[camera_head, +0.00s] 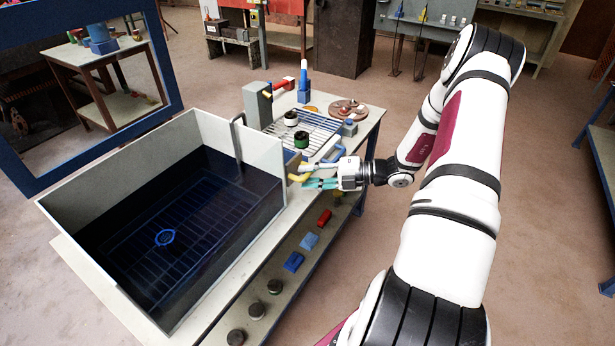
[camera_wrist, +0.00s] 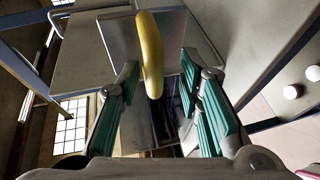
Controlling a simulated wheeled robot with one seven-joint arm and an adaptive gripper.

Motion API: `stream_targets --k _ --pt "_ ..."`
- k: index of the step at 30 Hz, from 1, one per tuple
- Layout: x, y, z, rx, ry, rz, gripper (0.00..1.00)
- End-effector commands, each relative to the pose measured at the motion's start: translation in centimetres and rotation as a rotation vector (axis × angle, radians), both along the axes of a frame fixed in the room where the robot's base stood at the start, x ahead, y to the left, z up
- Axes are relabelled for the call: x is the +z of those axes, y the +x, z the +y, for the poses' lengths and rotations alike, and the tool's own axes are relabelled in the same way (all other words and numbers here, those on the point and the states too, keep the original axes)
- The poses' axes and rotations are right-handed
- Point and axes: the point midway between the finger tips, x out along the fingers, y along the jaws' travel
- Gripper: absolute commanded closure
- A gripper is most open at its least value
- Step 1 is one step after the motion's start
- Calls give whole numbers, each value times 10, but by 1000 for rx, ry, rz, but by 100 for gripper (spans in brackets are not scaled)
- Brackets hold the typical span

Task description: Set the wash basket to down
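The wash basket (camera_head: 200,215) shows as a dark wire grid low in the open-topped tank (camera_head: 262,153), under dark blue liquid or shadow. A yellow handle (camera_head: 298,178) sticks out at the tank's right outer side. My gripper (camera_head: 312,180) is beside this handle, its teal fingers pointing left toward the tank wall. In the wrist view the yellow handle (camera_wrist: 150,55) stands between the spread fingers of my gripper (camera_wrist: 160,95), with a gap visible on its right. Contact with the left finger cannot be told.
A wire rack (camera_head: 318,125) with dark round parts stands behind my gripper on the bench. The lower shelf holds a red block (camera_head: 324,217), blue blocks (camera_head: 293,262) and dark pucks (camera_head: 257,310). A blue frame (camera_head: 170,75) stands at the left.

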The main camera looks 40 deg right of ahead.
Motion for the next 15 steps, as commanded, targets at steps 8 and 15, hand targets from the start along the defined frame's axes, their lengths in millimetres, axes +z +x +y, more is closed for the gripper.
stream_targets --k 8,15 --pt "10 -38 -37 -5 -4 3 67" --pt "18 -68 -64 -3 -1 3 67"
